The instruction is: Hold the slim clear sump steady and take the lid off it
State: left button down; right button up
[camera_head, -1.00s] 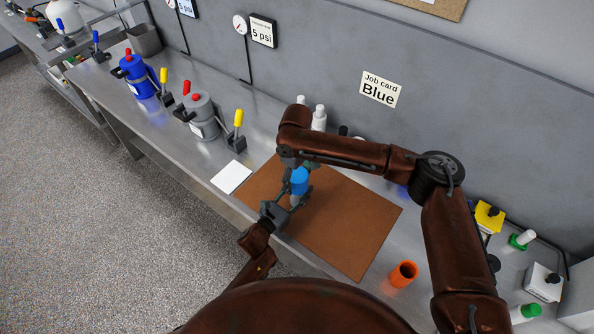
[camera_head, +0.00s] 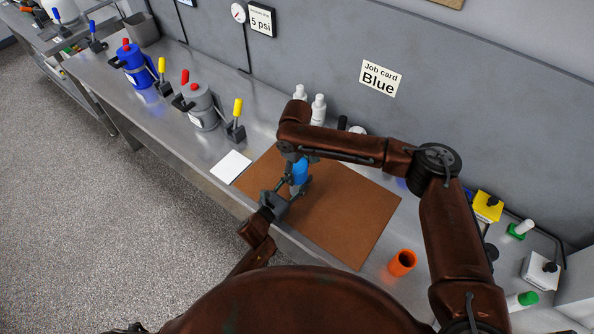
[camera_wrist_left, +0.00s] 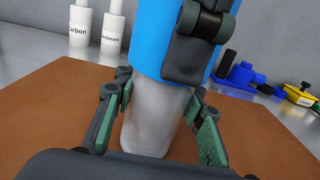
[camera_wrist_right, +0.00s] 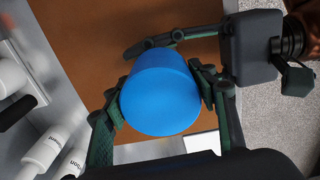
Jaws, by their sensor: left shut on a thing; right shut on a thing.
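The slim clear sump (camera_wrist_left: 155,118) stands upright on the brown mat, with the blue lid (camera_wrist_left: 165,45) on its top. My left gripper (camera_wrist_left: 163,110) is shut around the sump's clear body, below the lid. In the head view my left gripper (camera_head: 275,203) reaches in low from the front. My right gripper (camera_wrist_right: 160,100) is shut on the blue lid from above, a finger on either side. In the head view the lid (camera_head: 300,173) shows under my right gripper (camera_head: 296,155). The right wrist view shows only the lid, which hides the sump's body.
The brown mat (camera_head: 345,215) is mostly bare right of the sump. White bottles (camera_head: 318,109) stand behind it. An orange cup (camera_head: 402,262) stands at the front right. A white card (camera_head: 231,167) and a grey canister (camera_head: 199,107) are to the left. A job card (camera_head: 381,79) reads Blue.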

pick_arm(q)
jog(key=shift+r, duration=0.1)
pick_arm(e)
jog(key=shift+s+a, duration=0.15)
jog(key=c, duration=0.3)
jog(key=n, duration=0.3)
jog(key=shift+n, duration=0.3)
jog(key=shift+c, duration=0.2)
jog(key=n, duration=0.5)
jog(key=shift+d+n, duration=0.2)
jog(key=shift+n, duration=0.3)
jog(key=shift+d, duration=0.1)
jog(key=o, duration=1.3)
jog(key=shift+w+r, duration=0.1)
jog(key=shift+w, duration=0.1)
jog(key=shift+r, duration=0.1)
